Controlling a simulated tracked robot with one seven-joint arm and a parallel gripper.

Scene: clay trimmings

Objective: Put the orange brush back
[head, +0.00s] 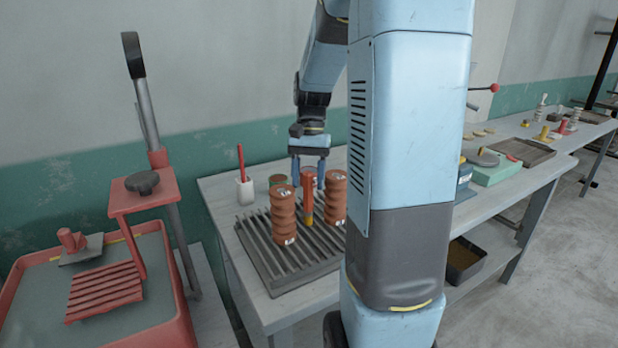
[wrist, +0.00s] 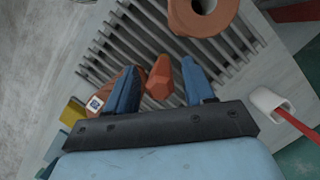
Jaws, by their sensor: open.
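An orange, brush-like piece (head: 308,188) with a yellow lower end stands on the slatted grey rack (head: 262,262), between two ribbed brown clay cylinders (head: 283,217) (head: 335,197). My gripper (head: 308,178) is open and points down, with its blue fingers on either side of the orange piece. In the wrist view the orange piece (wrist: 160,82) shows between the spread fingers (wrist: 161,68), with a gap visible on both sides. I cannot tell whether either finger touches it. A white cup (head: 244,191) with a red stick (head: 241,163) in it stands behind the rack.
One brown cylinder is close beside a finger in the wrist view (wrist: 125,85); the other (wrist: 203,14) stands farther off. A red press (head: 140,200) and tray (head: 110,325) stand left. My arm hides the bench's middle.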

